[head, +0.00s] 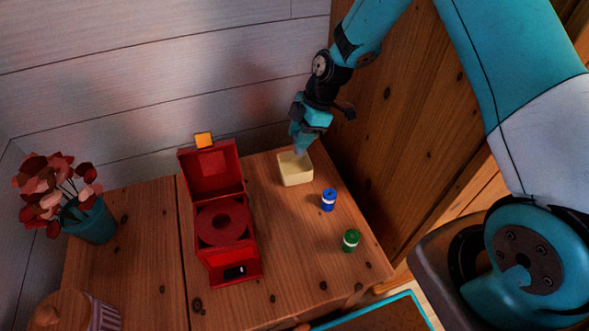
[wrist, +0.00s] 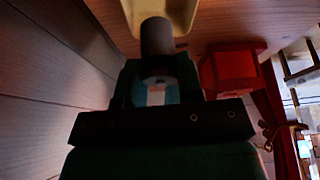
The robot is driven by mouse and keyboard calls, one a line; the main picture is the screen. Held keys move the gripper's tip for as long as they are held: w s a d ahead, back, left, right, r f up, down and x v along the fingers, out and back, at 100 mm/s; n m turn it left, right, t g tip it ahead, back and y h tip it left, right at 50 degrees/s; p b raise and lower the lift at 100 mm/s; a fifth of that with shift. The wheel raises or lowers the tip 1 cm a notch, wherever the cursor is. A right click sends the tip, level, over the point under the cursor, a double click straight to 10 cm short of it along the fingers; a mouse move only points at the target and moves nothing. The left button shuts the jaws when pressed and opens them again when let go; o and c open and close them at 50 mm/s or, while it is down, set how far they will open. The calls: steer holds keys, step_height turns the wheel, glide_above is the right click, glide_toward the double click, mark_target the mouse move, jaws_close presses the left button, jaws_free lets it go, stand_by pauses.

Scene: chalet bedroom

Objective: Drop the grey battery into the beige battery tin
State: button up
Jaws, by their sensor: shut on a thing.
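My gripper (head: 305,138) points down over the beige battery tin (head: 296,180) at the back right of the wooden cabinet top. It is shut on the grey battery (wrist: 157,37), a dark cylinder that sticks out past the fingers in the wrist view. In the head view only a little of the grey battery (head: 300,151) shows, at the tin's back edge. The tin (wrist: 184,14) also shows just beyond the battery's end in the wrist view. How far the battery's end is above the tin's floor cannot be told.
A blue battery (head: 328,200) and a green battery (head: 351,240) stand in front of the tin. An open red box (head: 247,235) with an orange tab (head: 204,140) is to its left. A flower pot (head: 92,222) stands farther left. A wooden wall (head: 420,130) rises close on the right.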

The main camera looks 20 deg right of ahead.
steer(key=o, duration=1)
steer(key=shift+r, duration=0.1)
steer(key=p+v, duration=0.2)
steer(key=v, duration=0.9)
steer(key=shift+d+r, duration=0.15)
steer(key=shift+r, duration=0.25)
steer(key=s+a+r+m, duration=0.5)
steer(key=s+a+r, duration=0.2)
steer(key=s+r, duration=0.45)
steer(key=s+a+r+m+p, duration=0.1)
steer(key=s+r+m, duration=0.2)
steer(key=s, duration=0.5)
steer(key=s+a+r+m, duration=0.1)
steer(key=s+r+m, duration=0.25)
steer(key=s, duration=0.45)
step_height(320, 180, up, 20)
steer(key=p, duration=2.1)
